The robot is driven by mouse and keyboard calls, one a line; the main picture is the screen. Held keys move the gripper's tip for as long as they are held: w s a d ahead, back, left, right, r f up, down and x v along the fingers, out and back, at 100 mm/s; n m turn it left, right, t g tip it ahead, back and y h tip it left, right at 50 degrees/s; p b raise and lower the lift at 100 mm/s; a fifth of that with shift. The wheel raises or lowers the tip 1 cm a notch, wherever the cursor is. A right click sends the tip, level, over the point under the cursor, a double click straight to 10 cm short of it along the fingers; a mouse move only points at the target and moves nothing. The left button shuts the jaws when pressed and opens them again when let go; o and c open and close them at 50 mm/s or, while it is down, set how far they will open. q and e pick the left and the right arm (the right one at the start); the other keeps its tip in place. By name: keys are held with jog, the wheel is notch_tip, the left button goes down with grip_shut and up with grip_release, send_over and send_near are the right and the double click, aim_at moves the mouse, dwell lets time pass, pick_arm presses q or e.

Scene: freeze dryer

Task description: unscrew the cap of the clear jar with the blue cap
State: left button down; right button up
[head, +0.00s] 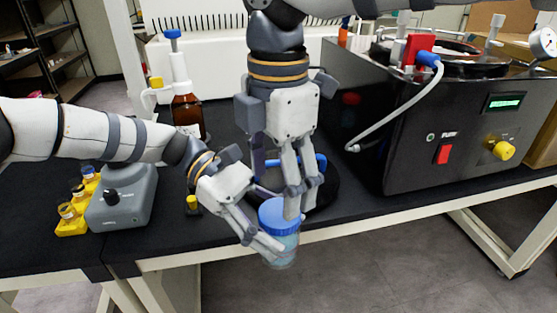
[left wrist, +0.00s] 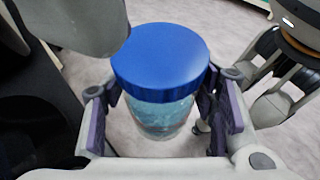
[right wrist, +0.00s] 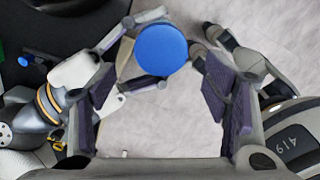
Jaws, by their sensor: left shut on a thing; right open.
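The clear jar (head: 284,250) with its blue cap (head: 279,213) is upright in front of the table's front edge, held in the air. My left gripper (head: 268,243) is shut on the jar's body below the cap. In the left wrist view the jar (left wrist: 160,118) sits between the finger pads, with the blue cap (left wrist: 160,56) seated on top. My right gripper (head: 298,205) points down just above and behind the cap, open and empty. In the right wrist view the blue cap (right wrist: 161,50) appears beyond the open fingers (right wrist: 172,105); it is not between the pads.
A black freeze dryer (head: 440,130) with a hose stands at the right. A brown bottle (head: 187,112) with a dispenser is behind my left arm. A grey vortex mixer (head: 122,195) and a yellow rack of vials (head: 72,222) stand at the left. Open floor lies before the table.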

aim_at(278, 213)
notch_tip(278, 213, down, 5)
jog(key=shift+f, duration=0.1)
jog(key=c, duration=1.2)
jog(key=n, duration=0.4)
jog(key=shift+n, duration=0.4)
jog(key=n, duration=0.5)
jog(key=o, duration=1.2)
